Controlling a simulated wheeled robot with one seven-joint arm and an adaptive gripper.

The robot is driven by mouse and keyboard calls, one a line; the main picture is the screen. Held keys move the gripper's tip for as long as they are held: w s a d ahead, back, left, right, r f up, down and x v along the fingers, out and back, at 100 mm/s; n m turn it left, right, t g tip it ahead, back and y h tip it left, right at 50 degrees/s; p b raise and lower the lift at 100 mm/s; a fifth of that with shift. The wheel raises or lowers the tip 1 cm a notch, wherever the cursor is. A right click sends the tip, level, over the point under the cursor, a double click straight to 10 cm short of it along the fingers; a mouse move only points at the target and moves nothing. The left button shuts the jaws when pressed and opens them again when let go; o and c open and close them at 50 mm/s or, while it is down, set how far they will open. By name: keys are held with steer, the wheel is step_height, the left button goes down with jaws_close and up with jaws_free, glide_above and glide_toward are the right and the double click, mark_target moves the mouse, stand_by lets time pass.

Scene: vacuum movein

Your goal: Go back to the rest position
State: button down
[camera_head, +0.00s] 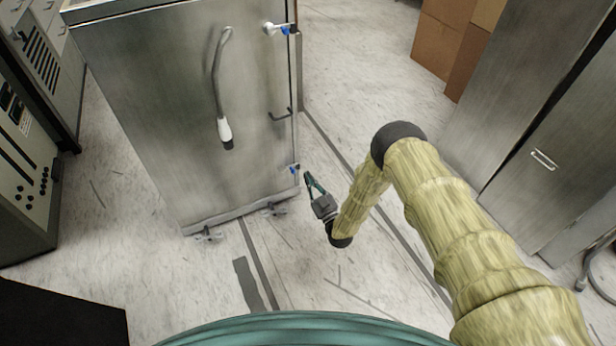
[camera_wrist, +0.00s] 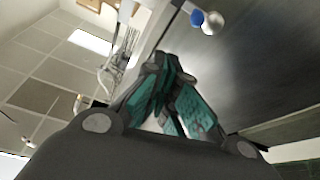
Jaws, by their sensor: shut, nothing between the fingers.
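My gripper (camera_head: 309,181) is at the end of my bent, yellowish arm in the head view, beside the lower right edge of a steel cabinet (camera_head: 180,110). Its fingers are together with nothing between them; they also show in the wrist view (camera_wrist: 165,85). The fingertips appear close to a lower blue and white fitting (camera_head: 295,169) on the cabinet edge. I cannot tell whether they touch it. The wrist view also shows a blue and white knob (camera_wrist: 207,20) on a steel surface.
The cabinet has a long white-tipped handle (camera_head: 224,130) and a small dark handle (camera_head: 280,114). Grey lockers (camera_head: 545,150) and brown boxes (camera_head: 440,45) stand at the right. A control console (camera_head: 22,165) is at the left. Bare floor (camera_head: 350,70) lies between the cabinet and lockers.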

stand_by(0.4)
steer(key=s+d+f+m+g+h, duration=0.3)
steer(key=s+d+f+g+h, duration=0.15)
steer(key=s+d, duration=0.5)
steer(key=s+d+f+m+g+h, duration=0.2)
steer(key=s+d+f+g+h, duration=0.3)
steer(key=s, duration=0.8)
steer(key=s+d+r+m+g+h, duration=0.1)
steer(key=s+d+r+g, duration=0.15)
steer(key=s, duration=0.65)
steer(key=s+d+r+m+g, duration=0.2)
steer(key=s+d+g, duration=0.2)
steer(key=s, duration=0.6)
steer(key=s+d+r+m+g+h, duration=0.1)
steer(key=s+d+r+g, duration=0.25)
steer(key=s, duration=0.55)
step_height(320, 180, up, 32)
steer(key=t+p, duration=0.1)
steer(key=p, duration=3.1)
steer(key=shift+d+f+p, duration=0.15)
steer(key=shift+f+p, duration=0.1)
steer(key=shift+p, duration=0.05)
